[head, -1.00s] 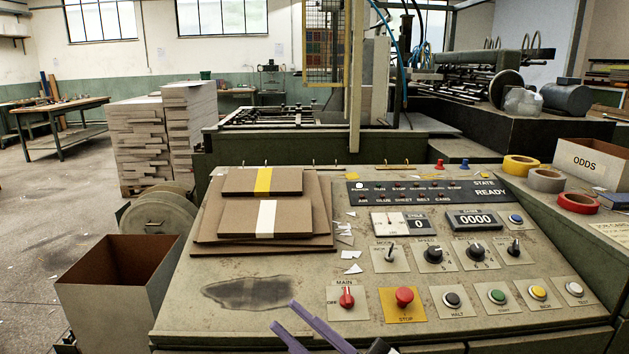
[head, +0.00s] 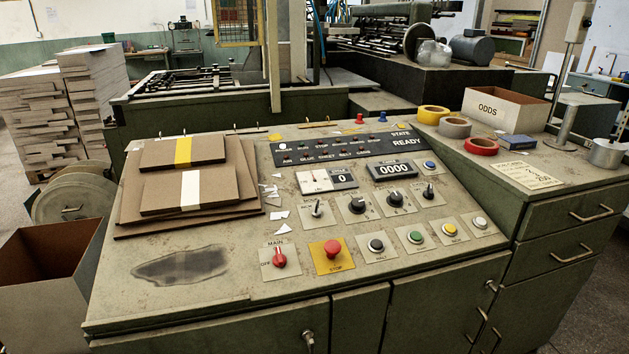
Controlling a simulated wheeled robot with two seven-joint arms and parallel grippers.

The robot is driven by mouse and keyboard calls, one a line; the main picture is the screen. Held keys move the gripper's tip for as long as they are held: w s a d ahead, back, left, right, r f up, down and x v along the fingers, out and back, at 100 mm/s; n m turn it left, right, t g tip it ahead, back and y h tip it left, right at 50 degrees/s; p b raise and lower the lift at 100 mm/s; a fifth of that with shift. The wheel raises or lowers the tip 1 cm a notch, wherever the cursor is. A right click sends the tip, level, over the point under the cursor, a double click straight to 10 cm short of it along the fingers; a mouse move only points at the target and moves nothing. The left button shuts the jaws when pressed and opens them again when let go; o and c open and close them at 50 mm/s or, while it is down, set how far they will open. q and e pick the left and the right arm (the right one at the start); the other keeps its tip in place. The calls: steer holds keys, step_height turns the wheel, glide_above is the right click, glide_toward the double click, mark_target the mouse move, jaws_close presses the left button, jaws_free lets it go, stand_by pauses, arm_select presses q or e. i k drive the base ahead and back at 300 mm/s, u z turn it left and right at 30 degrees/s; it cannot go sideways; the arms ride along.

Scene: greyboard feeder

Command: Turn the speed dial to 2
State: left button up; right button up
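The sloping control panel (head: 215,290) fills the middle of the head view. A row of black knobs runs across it. The speed dial (head: 356,205) appears to be the second from the left, a round black knob on a pale plate. Its number marks are too small to read. A mode knob (head: 316,209) is to its left and another large black dial (head: 396,199) to its right. A small display (head: 343,178) above reads 0, and the state strip (head: 350,148) reads READY. Neither of my grippers is in view.
Below the dials are a red main switch (head: 280,257), a red stop button (head: 332,249) and several push buttons. Stacked brown boards (head: 155,215) lie on the panel's left. Tape rolls (head: 481,146) and an ODDS box (head: 505,107) are at right. The space before the dials is clear.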

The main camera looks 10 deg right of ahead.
mark_target(356, 206)
steer(key=z, duration=1.2)
steer(key=i, duration=0.65)
steer(key=u, duration=1.7)
